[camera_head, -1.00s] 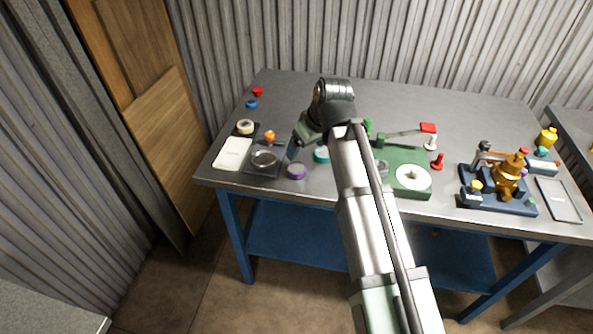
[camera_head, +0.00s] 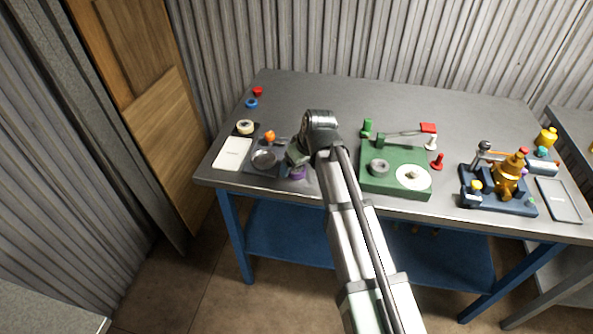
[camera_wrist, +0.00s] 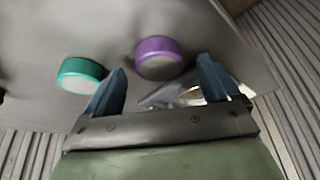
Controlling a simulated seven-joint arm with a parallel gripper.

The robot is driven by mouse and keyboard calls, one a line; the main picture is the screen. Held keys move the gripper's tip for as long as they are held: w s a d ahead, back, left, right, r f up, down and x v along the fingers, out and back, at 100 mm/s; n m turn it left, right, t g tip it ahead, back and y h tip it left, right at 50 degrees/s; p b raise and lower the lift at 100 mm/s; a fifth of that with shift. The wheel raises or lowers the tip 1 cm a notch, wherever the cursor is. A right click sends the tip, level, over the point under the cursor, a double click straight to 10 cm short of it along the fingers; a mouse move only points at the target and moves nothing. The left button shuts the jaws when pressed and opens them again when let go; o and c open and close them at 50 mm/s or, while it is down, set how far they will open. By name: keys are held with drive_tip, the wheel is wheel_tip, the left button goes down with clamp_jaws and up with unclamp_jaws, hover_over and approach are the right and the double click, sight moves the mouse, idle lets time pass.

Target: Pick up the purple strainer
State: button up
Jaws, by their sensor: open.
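The purple strainer (camera_wrist: 159,57) is a short round piece with a purple rim and a grey top, lying on the metal table (camera_wrist: 210,25). In the head view the purple strainer (camera_head: 297,174) shows only partly, beside my gripper (camera_head: 290,160) near the table's front edge. In the wrist view my gripper (camera_wrist: 163,88) is open, its two blue-grey fingers apart. The purple piece appears beyond and between the fingertips, with no visible contact. A teal round piece (camera_wrist: 82,74) lies to its left, just outside the left finger.
A clear dish (camera_head: 263,159) on a dark mat and a white tray (camera_head: 232,153) stand left of my gripper. A green fixture (camera_head: 395,170) and a blue fixture with a brass valve (camera_head: 500,187) stand to the right. The back middle of the table is clear.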

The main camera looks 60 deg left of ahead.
drive_tip(key=shift+a+f, duration=0.25)
drive_tip(key=shift+f, duration=0.3)
drive_tip(key=c, duration=1.2)
drive_tip(key=shift+r, duration=0.1)
